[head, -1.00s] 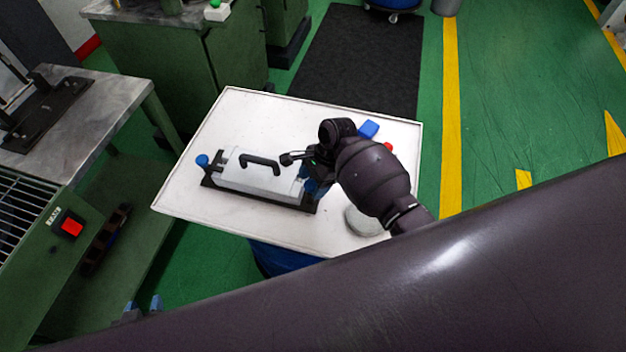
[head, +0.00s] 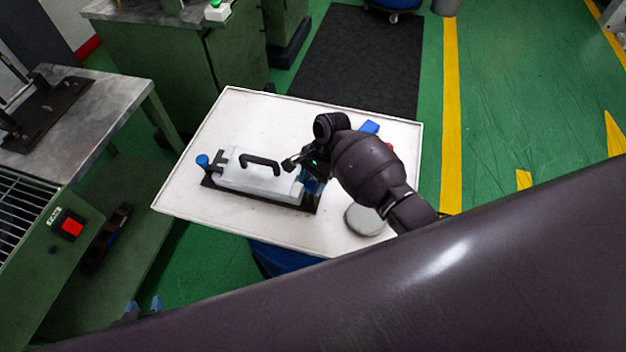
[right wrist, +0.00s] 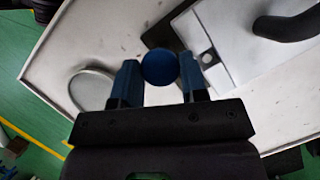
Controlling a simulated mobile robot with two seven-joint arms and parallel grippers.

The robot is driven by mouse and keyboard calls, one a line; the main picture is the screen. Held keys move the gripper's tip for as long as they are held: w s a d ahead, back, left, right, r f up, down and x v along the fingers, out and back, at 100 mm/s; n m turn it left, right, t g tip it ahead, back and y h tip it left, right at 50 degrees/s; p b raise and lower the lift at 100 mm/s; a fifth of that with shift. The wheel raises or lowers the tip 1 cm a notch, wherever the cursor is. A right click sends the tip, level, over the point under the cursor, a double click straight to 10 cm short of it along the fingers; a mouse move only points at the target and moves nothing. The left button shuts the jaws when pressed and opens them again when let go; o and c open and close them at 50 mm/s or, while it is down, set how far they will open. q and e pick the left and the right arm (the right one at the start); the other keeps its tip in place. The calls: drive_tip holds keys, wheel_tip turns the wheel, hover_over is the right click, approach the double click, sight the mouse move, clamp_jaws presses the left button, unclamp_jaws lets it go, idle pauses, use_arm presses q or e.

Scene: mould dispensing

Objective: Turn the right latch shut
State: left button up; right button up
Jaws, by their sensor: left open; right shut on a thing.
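The white mould (head: 232,179) with a black handle (head: 260,161) lies on a dark base plate on the white table. A blue-knobbed latch (head: 202,161) is at its left end. My right gripper (head: 312,184) is at the mould's right end. In the right wrist view, the round blue knob of the right latch (right wrist: 160,68) sits between the two blue fingers of my right gripper (right wrist: 159,80), shut on it. The latch's arm is mostly hidden there. My left gripper (head: 144,305) is open and empty at the lower left, away from the table.
A round grey disc (head: 364,220) lies on the white table (head: 290,232) near its right edge. A blue object (head: 369,127) and a partly hidden red one (head: 389,147) lie behind my right arm. A green machine with a red button (head: 71,226) stands left.

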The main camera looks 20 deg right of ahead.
drive_tip(key=n+g+h, duration=0.1)
drive_tip(key=n, duration=0.2)
drive_tip(key=n+h, duration=0.1)
drive_tip(key=n, duration=0.3)
drive_tip(key=shift+w+a+g, duration=0.1)
drive_tip(key=shift+w+g, duration=0.1)
drive_tip(key=shift+g, duration=0.2)
drive_tip(key=n+h, duration=0.1)
drive_tip(key=n, duration=0.3)
drive_tip(key=shift+a, duration=0.1)
drive_tip(key=shift+n+h, duration=0.9)
drive_tip(key=shift+n, duration=0.8)
drive_tip(key=shift+a, duration=0.1)
drive_tip(key=o, duration=0.9)
drive_tip(key=v, duration=1)
drive_tip(key=shift+w+r, duration=0.3)
drive_tip(key=shift+r, duration=0.05)
drive_tip(key=shift+a+n, duration=0.1)
drive_tip(key=shift+n, duration=0.2)
